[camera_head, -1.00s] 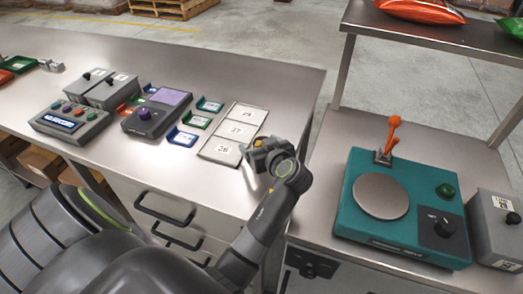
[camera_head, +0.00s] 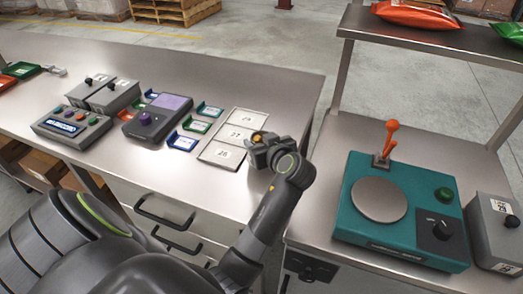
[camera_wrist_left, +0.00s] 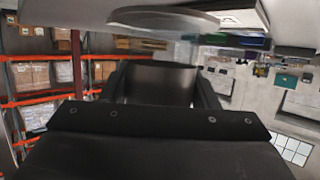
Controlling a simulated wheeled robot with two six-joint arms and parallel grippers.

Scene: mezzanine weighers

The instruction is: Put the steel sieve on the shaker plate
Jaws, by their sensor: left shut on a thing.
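The shaker plate (camera_head: 379,199) is the round grey disc on a teal machine (camera_head: 350,226) at the right, and its top is bare. My left gripper (camera_head: 262,146) is over the near right part of the long steel counter, beside the numbered tray. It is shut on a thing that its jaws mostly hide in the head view. In the left wrist view a pale, round-rimmed thing (camera_wrist_left: 165,18) shows beyond the jaws; it fits the steel sieve, but I cannot tell for sure. The gripper is well left of the shaker plate. My right gripper is not in view.
The teal machine has an upright orange lever (camera_head: 389,138), a green button and a black dial. A grey box (camera_head: 494,220) stands at its right. A raised shelf (camera_head: 430,40) is behind. A gap separates the two counters. The numbered tray (camera_head: 217,153) and small devices occupy the left counter.

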